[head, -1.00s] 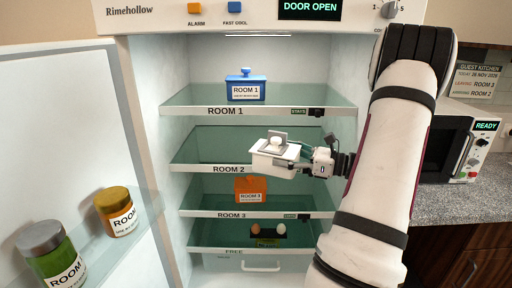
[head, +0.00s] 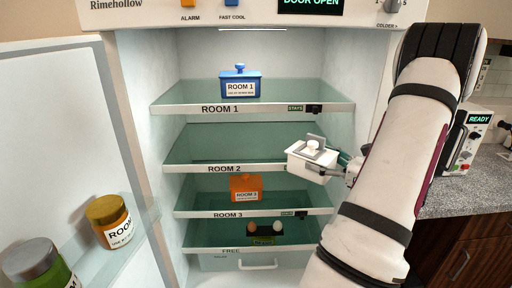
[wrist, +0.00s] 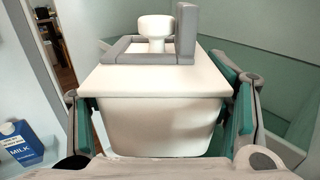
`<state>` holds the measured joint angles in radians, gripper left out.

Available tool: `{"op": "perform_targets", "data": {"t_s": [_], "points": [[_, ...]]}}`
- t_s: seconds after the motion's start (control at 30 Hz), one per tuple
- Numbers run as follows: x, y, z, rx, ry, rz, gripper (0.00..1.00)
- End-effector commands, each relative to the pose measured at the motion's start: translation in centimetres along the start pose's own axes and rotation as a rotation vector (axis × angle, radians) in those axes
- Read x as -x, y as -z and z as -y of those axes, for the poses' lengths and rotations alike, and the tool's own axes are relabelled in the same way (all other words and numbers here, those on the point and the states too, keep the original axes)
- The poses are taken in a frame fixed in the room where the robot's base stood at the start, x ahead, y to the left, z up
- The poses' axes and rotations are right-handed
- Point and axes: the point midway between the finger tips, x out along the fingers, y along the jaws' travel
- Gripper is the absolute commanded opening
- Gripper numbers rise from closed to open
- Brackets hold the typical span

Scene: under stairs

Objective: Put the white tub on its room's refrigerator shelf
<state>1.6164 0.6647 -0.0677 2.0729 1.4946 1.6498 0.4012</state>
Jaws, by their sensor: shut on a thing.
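The white tub (head: 308,165), with a white lid knob and grey pieces on its lid, is held upright in my gripper (head: 340,170). It is in front of the right end of the ROOM 2 shelf (head: 200,169) and hides part of that edge. In the wrist view the tub (wrist: 155,120) sits between the teal pads of my gripper (wrist: 160,115), which are shut on its sides. No room label shows on the tub's visible faces. The ROOM 2 shelf looks empty. The refrigerator door (head: 50,140) is open on the left.
A blue ROOM 1 container (head: 240,88) stands on the top shelf. An orange container (head: 245,188) stands on the ROOM 3 shelf below. Eggs (head: 264,229) rest on the FREE shelf. Door jars (head: 110,222) are at left; a milk carton (wrist: 20,143) shows in the wrist view.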

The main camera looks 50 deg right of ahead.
Motion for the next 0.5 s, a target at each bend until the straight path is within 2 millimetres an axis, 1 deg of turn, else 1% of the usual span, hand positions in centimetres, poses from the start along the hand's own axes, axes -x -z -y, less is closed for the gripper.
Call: {"op": "perform_targets", "data": {"t_s": [0.03,0.1,0.23,0.37,0.5], "points": [[0.9,0.1,0.3,0.0,0.023,0.001,0.23],[1.8,0.3,0.6,0.0,0.047,0.001,0.23],[2.7,0.6,0.9,0.0,0.071,0.001,0.23],[2.2,0.7,1.0,0.002,0.078,0.002,0.23],[0.3,0.8,1.1,0.003,0.076,0.002,0.23]]}}
